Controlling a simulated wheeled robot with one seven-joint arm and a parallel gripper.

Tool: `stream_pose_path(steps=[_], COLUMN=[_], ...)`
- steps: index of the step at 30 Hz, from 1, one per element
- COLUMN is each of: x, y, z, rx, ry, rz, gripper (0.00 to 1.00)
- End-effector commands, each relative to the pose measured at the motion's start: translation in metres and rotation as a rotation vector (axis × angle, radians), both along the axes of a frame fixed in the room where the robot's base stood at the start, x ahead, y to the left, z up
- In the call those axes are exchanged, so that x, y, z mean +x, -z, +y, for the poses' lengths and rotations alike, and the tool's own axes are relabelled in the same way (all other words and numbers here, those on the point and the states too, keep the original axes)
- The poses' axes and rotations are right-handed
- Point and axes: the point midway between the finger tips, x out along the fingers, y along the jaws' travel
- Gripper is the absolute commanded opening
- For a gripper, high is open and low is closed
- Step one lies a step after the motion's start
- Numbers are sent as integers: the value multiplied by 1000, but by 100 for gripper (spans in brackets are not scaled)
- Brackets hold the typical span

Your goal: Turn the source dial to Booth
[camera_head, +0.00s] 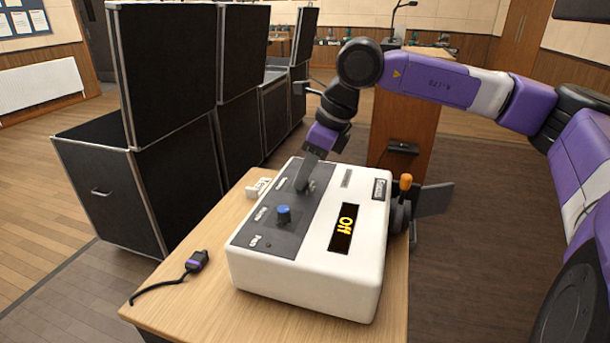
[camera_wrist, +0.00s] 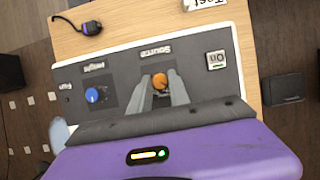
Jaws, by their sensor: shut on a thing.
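The source dial (camera_wrist: 159,81) is an orange knob under the label "Source", upside down in the wrist view. My gripper (camera_wrist: 160,88) is shut on it, with a fingertip on either side. In the head view my gripper (camera_head: 304,182) reaches down onto the dark panel and hides the dial. The dial's pointer and any Booth mark cannot be made out.
A blue knob (camera_head: 283,214) labelled "Height" is beside the source dial on the same panel. An orange-tipped lever (camera_head: 405,183) stands at the box's right side. A small purple-and-black device with a cable (camera_head: 196,261) lies on the table (camera_head: 190,306). Black cases (camera_head: 170,195) stand behind at left.

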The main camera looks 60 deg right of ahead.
Motion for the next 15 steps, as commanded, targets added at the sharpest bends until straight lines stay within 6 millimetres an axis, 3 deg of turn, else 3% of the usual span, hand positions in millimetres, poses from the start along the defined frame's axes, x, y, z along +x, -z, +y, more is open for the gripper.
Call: stream_pose_path(steps=[10, 11, 13, 15], x=[1, 1, 1, 1], y=[-1, -1, -1, -1], z=[0, 0, 0, 0], rx=[-1, -1, -1, -1], ry=[-4, -4, -4, -4], rz=[-3, -3, -3, -2], gripper=[0, 28, 42, 43])
